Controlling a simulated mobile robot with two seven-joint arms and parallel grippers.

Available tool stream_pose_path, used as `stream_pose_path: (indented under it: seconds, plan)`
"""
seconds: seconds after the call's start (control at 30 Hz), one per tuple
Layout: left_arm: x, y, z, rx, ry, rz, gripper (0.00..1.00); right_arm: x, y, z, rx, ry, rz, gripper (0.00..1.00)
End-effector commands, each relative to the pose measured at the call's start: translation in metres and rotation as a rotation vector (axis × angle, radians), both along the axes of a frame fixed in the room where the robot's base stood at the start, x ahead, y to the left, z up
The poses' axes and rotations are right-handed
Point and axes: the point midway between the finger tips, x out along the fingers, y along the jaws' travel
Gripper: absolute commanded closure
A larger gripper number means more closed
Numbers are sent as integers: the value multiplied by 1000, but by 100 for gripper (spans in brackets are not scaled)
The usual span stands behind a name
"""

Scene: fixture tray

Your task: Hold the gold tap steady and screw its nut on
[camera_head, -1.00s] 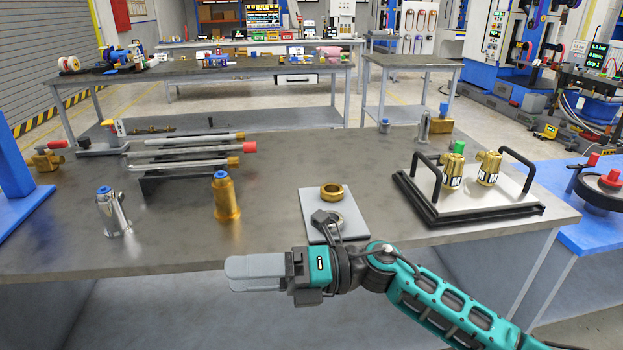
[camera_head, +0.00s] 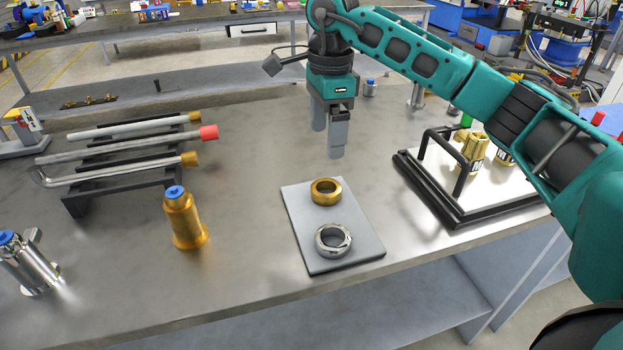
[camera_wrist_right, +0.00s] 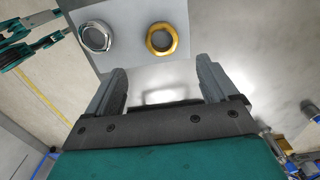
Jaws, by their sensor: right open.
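The gold tap (camera_head: 184,218) stands upright on the table, left of centre in the head view, with a blue cap on top. The gold nut (camera_head: 326,191) lies flat on a grey plate (camera_head: 294,205), behind a silver nut (camera_head: 333,241). The right wrist view shows the gold nut (camera_wrist_right: 161,39) beyond the fingertips and the silver nut (camera_wrist_right: 96,37) left of it. My right gripper (camera_head: 328,140) points down above the table, just behind the plate. Its fingers (camera_wrist_right: 160,85) are spread and empty, apart from the gold nut. My left gripper is outside the head view.
A silver tap (camera_head: 30,265) stands at the left front. A black rack (camera_head: 75,205) with several pipes lies behind the gold tap. A tray (camera_head: 445,217) with black handles and brass fittings stands at the right, under my right arm. The table between tap and plate is clear.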

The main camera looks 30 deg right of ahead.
Motion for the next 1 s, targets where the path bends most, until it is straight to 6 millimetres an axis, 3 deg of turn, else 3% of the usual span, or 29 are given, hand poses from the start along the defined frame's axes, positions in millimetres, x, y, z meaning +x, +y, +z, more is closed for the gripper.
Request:
stream_pose_path:
  seconds: [0.43,0.8,1.0]
  plan:
    - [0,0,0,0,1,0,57,0,-5,-1,-19,1,-4,13]
    - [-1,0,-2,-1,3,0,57,-1,-5,-63,-19,3,-5,13]
    - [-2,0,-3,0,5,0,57,0,-5,-74,-17,0,-4,13]
